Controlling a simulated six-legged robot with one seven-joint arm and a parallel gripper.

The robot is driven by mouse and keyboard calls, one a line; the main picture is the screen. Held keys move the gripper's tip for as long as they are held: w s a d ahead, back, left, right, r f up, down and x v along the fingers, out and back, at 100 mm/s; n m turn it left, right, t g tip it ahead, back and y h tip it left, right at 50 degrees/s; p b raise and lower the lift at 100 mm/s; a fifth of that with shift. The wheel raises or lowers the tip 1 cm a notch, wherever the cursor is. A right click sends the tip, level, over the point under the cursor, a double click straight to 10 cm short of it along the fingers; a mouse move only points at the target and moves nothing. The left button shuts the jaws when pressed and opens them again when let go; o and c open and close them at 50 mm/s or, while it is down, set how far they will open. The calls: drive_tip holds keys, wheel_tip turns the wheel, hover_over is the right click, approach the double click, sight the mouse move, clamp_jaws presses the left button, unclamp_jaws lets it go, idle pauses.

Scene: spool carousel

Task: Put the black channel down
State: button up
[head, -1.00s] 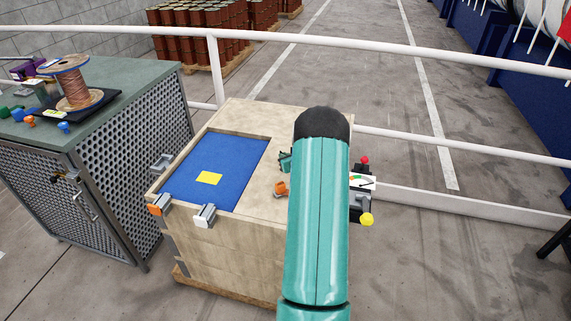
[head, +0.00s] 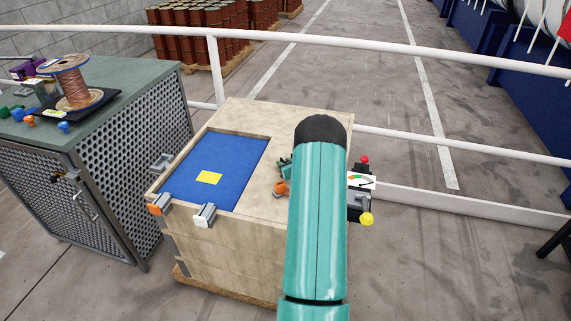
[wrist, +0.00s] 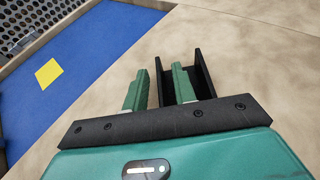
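The black channel (wrist: 204,72) shows in the wrist view as a dark U-shaped piece over the pale wooden top. My gripper (wrist: 162,82) has two green fingers standing apart, one on each side of the channel's left wall. The right finger is inside the channel and the left finger is outside it, with a pale gap between the left finger and the wall. I cannot tell for sure whether the channel touches the top. In the head view my arm hides the channel, and only a bit of my gripper (head: 284,167) shows.
The wooden box (head: 255,205) has a blue recess (head: 230,155) with a yellow square (head: 208,178). A small orange thing (head: 282,188) is by my arm. A gauge box (head: 361,181) is at right; a green-topped bench (head: 135,85) at left.

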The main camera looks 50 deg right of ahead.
drive_tip(key=shift+r, duration=0.15)
drive_tip(key=shift+s+r, duration=0.15)
drive_tip(key=shift+s, duration=0.1)
drive_tip(key=v, duration=1.1)
drive_tip(key=shift+s+a, duration=0.15)
drive_tip(key=shift+s, duration=0.05)
